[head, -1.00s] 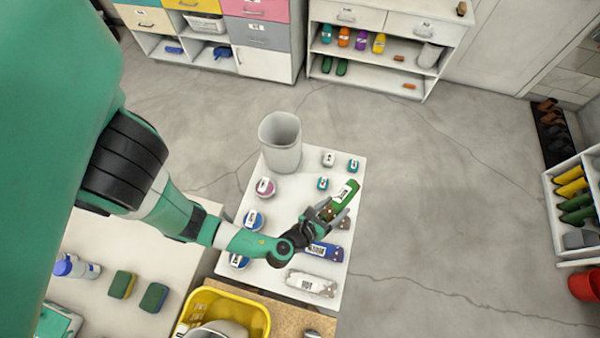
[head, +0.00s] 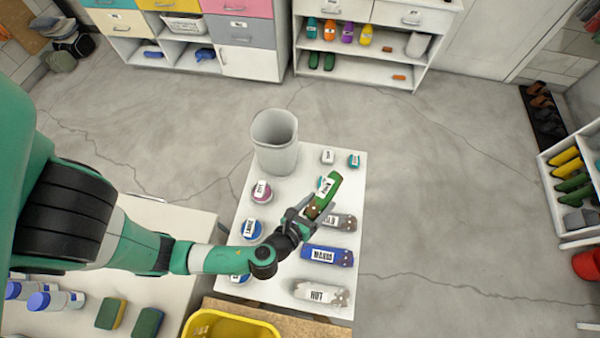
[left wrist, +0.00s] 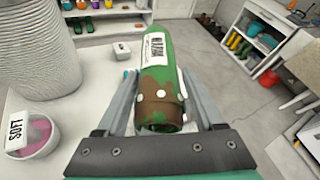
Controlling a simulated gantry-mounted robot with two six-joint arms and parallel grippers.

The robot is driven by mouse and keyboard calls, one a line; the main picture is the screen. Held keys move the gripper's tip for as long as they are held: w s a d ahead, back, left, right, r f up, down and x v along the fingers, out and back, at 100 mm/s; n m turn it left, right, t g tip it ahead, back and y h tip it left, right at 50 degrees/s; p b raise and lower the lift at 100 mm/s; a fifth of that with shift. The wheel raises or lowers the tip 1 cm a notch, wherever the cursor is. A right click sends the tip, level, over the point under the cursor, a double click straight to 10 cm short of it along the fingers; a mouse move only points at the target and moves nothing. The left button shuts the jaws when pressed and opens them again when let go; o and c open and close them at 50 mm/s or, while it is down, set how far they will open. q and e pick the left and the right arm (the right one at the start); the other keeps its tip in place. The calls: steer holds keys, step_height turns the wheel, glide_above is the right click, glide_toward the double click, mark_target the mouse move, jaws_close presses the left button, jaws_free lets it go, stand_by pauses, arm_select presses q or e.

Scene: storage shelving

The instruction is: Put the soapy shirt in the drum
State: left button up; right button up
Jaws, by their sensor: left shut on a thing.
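My left gripper (head: 309,213) is shut on a green rolled cloth (head: 325,192) with a white label, a brown stained end and pale spots. It is held above the white table (head: 220,285). In the left wrist view the green roll (left wrist: 157,75) sits between the two fingers, its label not clearly readable. A grey open-topped bin (head: 275,150), perhaps the drum, stands at the table's back left; its ribbed wall (left wrist: 50,45) fills the upper left of the left wrist view. My right gripper is not in view.
A blue roll (head: 318,254), a white roll (head: 312,292) and a partly hidden grey roll (head: 342,222) lie on the table. Small labelled round tubs, including a pink one (head: 262,192), line the left side. A yellow basket (head: 225,325) is at the front.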

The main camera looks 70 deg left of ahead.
arm_select(q)
steer(key=a+f+b, duration=0.3)
steer(key=a+b, duration=0.2)
steer(key=b, duration=0.3)
glide_above(301, 188)
step_height(301, 188, down, 6)
steer(key=shift+r+b, duration=0.1)
steer(key=shift+b, duration=0.3)
step_height(301, 188, down, 4)
steer(key=shift+a+r+b, duration=0.1)
steer(key=shift+r+b, duration=0.1)
steer(key=shift+b, duration=0.8)
steer(key=shift+r, duration=0.15)
steer(key=o, duration=1.2)
steer(key=shift+o, duration=0.2)
